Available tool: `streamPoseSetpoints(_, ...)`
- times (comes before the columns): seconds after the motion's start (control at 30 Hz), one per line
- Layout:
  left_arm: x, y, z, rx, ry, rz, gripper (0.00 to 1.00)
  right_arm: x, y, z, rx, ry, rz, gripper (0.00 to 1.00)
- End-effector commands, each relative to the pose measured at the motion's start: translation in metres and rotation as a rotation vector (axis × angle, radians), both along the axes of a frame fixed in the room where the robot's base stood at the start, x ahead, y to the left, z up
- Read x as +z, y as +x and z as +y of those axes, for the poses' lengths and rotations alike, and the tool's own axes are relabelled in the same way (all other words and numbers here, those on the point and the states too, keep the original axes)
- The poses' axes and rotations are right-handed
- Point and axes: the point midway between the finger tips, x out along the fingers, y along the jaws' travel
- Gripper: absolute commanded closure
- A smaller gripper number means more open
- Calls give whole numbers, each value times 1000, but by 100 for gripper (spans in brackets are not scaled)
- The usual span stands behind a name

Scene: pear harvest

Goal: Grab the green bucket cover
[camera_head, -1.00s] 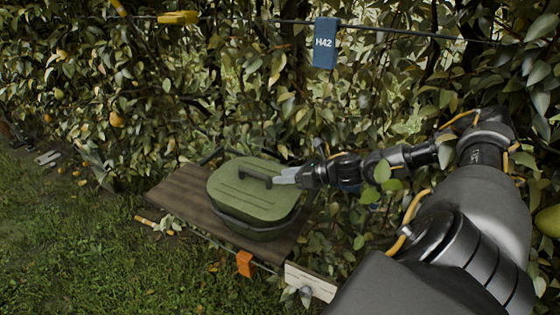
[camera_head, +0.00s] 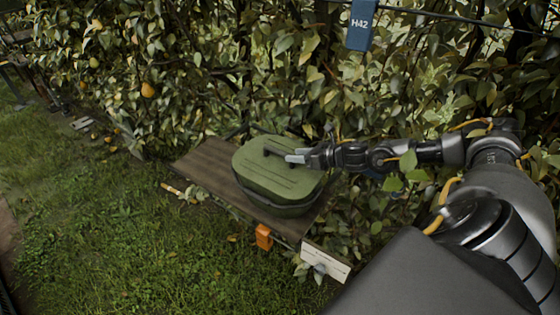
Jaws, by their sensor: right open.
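The green bucket cover (camera_head: 272,171) lies flat on top of the dark bucket (camera_head: 278,207). A dark handle (camera_head: 284,153) stands up from the cover's top. The bucket stands on a brown wooden plank (camera_head: 212,166). My right gripper (camera_head: 292,157) comes in from the right, with its pale fingers at the right part of the handle. It is open. I cannot tell whether the fingers touch the handle. My left gripper is not in view.
A leafy hedge with pears (camera_head: 148,90) rises behind the plank. A blue H42 tag (camera_head: 361,25) hangs above. An orange clip (camera_head: 264,237) and a white label (camera_head: 326,260) are at the plank's front edge. Open grass (camera_head: 120,235) lies at left.

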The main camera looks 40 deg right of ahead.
Motion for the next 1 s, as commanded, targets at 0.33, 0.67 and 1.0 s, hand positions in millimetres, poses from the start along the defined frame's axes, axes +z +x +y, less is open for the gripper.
streamPoseSetpoints(0.33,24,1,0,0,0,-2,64,-14,35,12,0,2,-1,55)
streamPoseSetpoints(0.67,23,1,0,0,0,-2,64,-16,35,13,1,1,0,67)
streamPoseSetpoints(1.0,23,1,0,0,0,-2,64,-15,36,13,0,2,-2,100)
